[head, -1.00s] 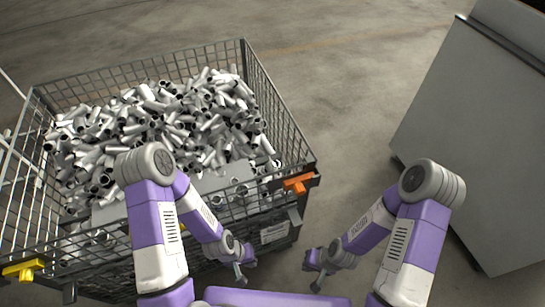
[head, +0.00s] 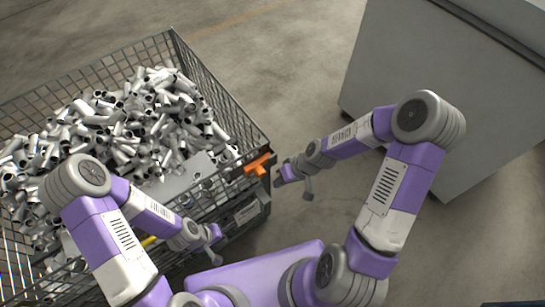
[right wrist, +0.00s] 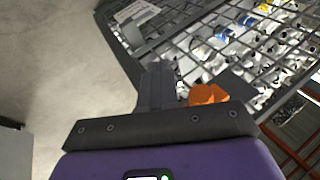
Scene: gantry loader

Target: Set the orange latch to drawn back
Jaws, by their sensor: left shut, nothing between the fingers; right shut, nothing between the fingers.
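The orange latch (head: 258,164) is on the top rim of the wire basket (head: 222,99), at its near right corner. In the right wrist view the latch (right wrist: 207,94) shows just right of the fingers, partly hidden behind the gripper body. My right gripper (head: 279,178) is shut and empty, just right of the latch; its fingers show in the right wrist view (right wrist: 157,85). I cannot tell whether they touch the latch. My left gripper (head: 217,234) is shut and empty, in front of the basket's near side.
The basket holds many grey metal tubes (head: 130,130). A yellow part (head: 150,241) shows behind my left forearm. A large grey cabinet (head: 440,90) stands at the right. Bare floor (head: 290,70) lies between basket and cabinet.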

